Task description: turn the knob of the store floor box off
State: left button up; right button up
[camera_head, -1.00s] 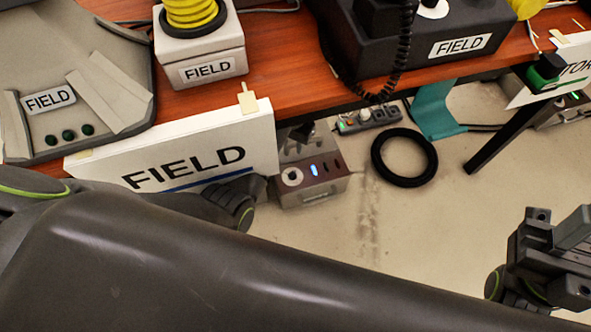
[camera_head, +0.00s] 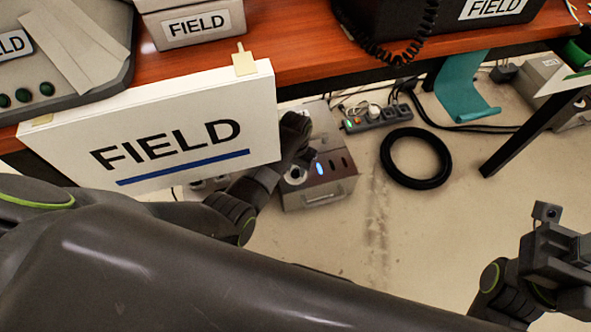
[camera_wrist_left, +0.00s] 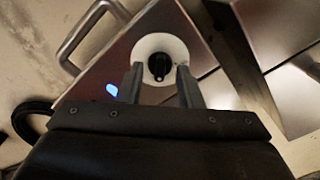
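A metal floor box (camera_head: 325,190) with a lit blue lamp, a white dial and a handle stands on the floor beside the FIELD sign. In the left wrist view its black knob (camera_wrist_left: 159,66) stands upright in the white dial. My left gripper (camera_wrist_left: 160,84) is open, its two fingers to either side of the knob, with a gap on both sides. In the head view my left gripper (camera_head: 298,148) is over this box and hides part of the dial. Another floor box (camera_head: 541,72) is at the far right, partly hidden; its knob is not visible. My right gripper (camera_head: 560,262) is at the lower right.
The FIELD sign (camera_head: 215,118) hangs from the wooden table (camera_head: 300,42) beside my left arm. A table leg (camera_head: 530,135) stands at right. Floor in front is clear.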

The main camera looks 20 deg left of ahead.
pick_arm(q)
jog(key=shift+f, duration=0.1)
grip_shut()
